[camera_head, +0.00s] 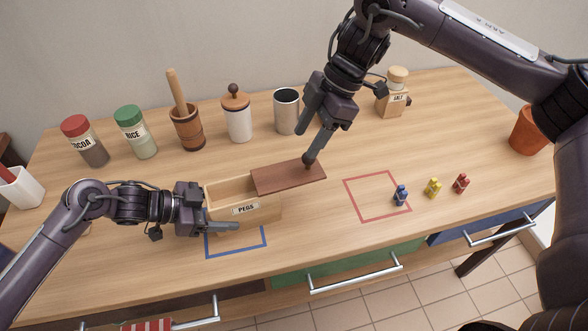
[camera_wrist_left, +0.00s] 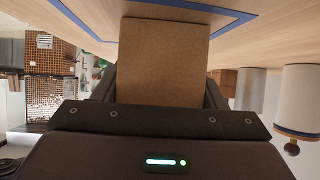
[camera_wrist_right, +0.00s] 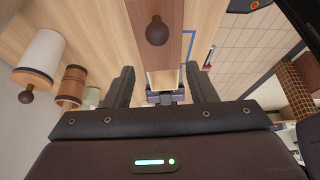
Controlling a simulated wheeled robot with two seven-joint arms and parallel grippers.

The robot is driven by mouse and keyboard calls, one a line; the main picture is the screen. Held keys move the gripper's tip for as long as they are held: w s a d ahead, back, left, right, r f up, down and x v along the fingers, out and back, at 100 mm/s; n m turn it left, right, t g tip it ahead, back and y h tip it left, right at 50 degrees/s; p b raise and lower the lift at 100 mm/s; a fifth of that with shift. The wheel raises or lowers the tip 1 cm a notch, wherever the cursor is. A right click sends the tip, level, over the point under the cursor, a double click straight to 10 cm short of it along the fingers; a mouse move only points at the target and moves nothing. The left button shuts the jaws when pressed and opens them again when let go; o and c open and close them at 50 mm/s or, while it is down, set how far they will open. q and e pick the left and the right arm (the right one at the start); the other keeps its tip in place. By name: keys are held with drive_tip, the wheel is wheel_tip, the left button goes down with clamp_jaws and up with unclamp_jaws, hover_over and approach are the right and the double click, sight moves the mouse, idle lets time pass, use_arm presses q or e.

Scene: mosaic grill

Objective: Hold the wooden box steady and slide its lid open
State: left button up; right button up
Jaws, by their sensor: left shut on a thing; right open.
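The wooden box (camera_head: 262,211), labelled PEGS, stands on the table at the back edge of the blue outline, its left part open at the top. Its dark reddish lid (camera_head: 288,174) is slid to the right, with its right end past the box. A round knob (camera_head: 309,160) sits near the lid's right end. My left gripper (camera_head: 222,213) is shut on the box's left end; the box's end fills the space between the fingers in the left wrist view (camera_wrist_left: 163,60). My right gripper (camera_head: 316,135) is open above the lid's knob, which shows ahead of the fingers in the right wrist view (camera_wrist_right: 157,32).
Behind the box stand a cocoa jar (camera_head: 86,141), a rice jar (camera_head: 136,132), a mortar (camera_head: 187,126), a white canister (camera_head: 238,116), a metal cup (camera_head: 287,111) and a salt jar (camera_head: 393,95).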

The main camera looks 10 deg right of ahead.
use_arm(q)
drive_tip(key=o, duration=1.3)
drive_tip(key=shift+f, duration=0.1)
drive_tip(key=shift+c, duration=0.2)
drive_tip(key=v, duration=1.2)
drive_tip(key=shift+s, duration=0.1)
